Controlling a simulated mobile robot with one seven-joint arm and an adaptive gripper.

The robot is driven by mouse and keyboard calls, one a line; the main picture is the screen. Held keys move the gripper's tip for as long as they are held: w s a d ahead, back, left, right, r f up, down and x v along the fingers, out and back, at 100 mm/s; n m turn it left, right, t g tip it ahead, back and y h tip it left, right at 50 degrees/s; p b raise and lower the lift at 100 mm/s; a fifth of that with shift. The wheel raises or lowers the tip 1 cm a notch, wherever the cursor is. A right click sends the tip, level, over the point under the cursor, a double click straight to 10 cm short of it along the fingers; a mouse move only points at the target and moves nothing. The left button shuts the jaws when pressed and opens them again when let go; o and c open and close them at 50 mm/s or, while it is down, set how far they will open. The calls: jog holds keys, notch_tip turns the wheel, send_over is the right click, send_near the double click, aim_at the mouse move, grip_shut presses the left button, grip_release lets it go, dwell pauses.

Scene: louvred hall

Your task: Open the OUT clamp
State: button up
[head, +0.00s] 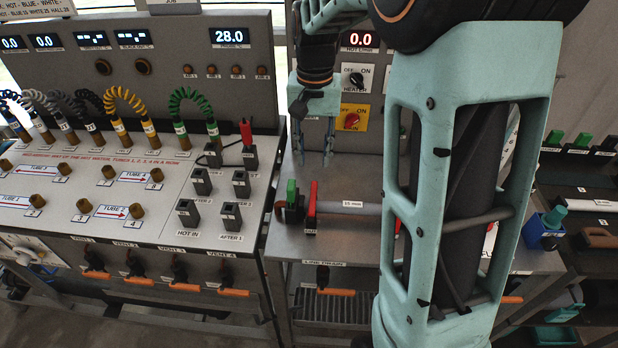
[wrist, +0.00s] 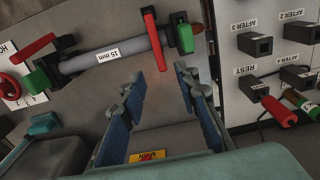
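A grey pipe marked 15 mm (head: 348,206) lies across the bench; it also shows in the wrist view (wrist: 110,56). At its left end in the head view are a green clamp part (head: 292,194) and an upright red lever (head: 311,205). The wrist view shows a green piece at each pipe end, one at the right (wrist: 186,38) and one at the left (wrist: 44,75), with red levers (wrist: 151,28) and (wrist: 36,47). I cannot read which clamp is OUT. My gripper (head: 316,155) is open and empty above the bench, apart from the pipe; its fingers show in the wrist view (wrist: 170,62).
A panel with sockets (head: 200,182) and a red plug (head: 246,134) stands left of the bench. A yellow switch plate (head: 354,118) is behind my gripper. My arm hides the pipe's right end in the head view.

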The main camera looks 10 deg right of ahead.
aim_at(314, 189)
notch_tip(314, 189, down, 10)
jog(key=shift+d+r, duration=0.1)
dwell(0.4)
grip_shut()
